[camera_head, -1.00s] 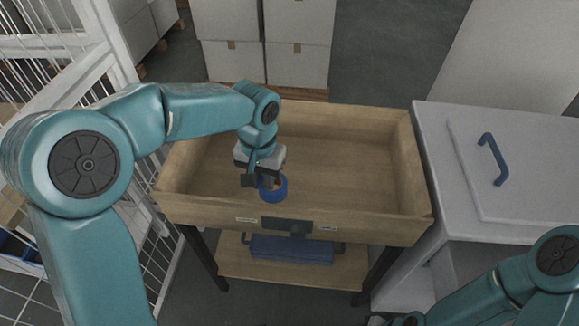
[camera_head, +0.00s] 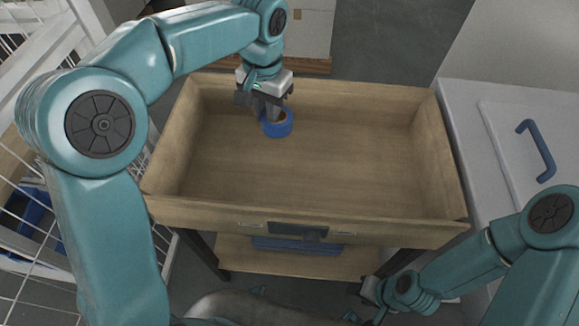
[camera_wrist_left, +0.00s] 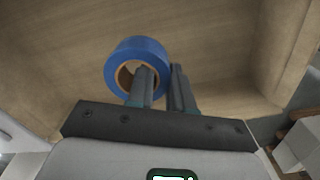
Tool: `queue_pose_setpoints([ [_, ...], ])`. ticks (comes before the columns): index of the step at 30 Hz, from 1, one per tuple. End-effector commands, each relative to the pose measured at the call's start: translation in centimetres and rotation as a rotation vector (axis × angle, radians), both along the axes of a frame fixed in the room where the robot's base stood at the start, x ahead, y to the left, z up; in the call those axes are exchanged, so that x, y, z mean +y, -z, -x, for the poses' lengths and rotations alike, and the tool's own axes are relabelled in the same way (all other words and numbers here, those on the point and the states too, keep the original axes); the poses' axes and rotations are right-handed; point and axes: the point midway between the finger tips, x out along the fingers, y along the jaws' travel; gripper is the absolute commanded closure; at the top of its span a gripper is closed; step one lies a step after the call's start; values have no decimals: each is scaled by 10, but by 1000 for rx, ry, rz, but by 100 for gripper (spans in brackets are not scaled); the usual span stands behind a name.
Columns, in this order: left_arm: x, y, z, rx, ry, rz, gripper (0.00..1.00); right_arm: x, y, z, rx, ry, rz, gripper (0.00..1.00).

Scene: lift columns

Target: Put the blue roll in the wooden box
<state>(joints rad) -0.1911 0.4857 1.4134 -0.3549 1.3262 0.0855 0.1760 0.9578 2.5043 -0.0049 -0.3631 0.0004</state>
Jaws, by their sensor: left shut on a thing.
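The blue roll (camera_head: 277,124) is a ring of tape with a brown core. My left gripper (camera_head: 267,110) is shut on its wall. In the left wrist view one finger of the gripper (camera_wrist_left: 162,76) goes into the hole of the roll (camera_wrist_left: 143,48) and the other is outside it. The wooden box (camera_head: 200,213) is open-topped and looks empty inside. The roll shows over its back left part; whether it touches the floor of the box I cannot tell. My right gripper (camera_head: 371,291) is low at the lower right, its fingers unclear.
The box stands on dark legs above a lower shelf (camera_head: 225,255) with a blue item on it. A grey cabinet (camera_head: 460,150) with a blue handle (camera_head: 538,150) is close on the right. A white wire rack (camera_head: 45,270) stands on the left. White cartons (camera_head: 308,28) are behind.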

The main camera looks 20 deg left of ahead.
Motion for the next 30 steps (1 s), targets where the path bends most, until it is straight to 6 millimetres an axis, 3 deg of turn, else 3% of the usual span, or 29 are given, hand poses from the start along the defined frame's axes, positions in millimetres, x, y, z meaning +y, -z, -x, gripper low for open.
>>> queue_pose_setpoints([
  [6,-1,67,6,8,1,-2,100,0,12,0,0,0,0,57],
  [12,-1,119,8,5,0,-1,100,0,18,0,0,0,0,57],
  [20,-1,145,6,2,-1,-1,100,0,20,0,0,0,0,57],
  [27,1,181,5,4,-1,-1,100,0,24,0,0,0,0,57],
  [30,1,185,4,1,-1,0,100,0,24,0,0,0,0,57],
])
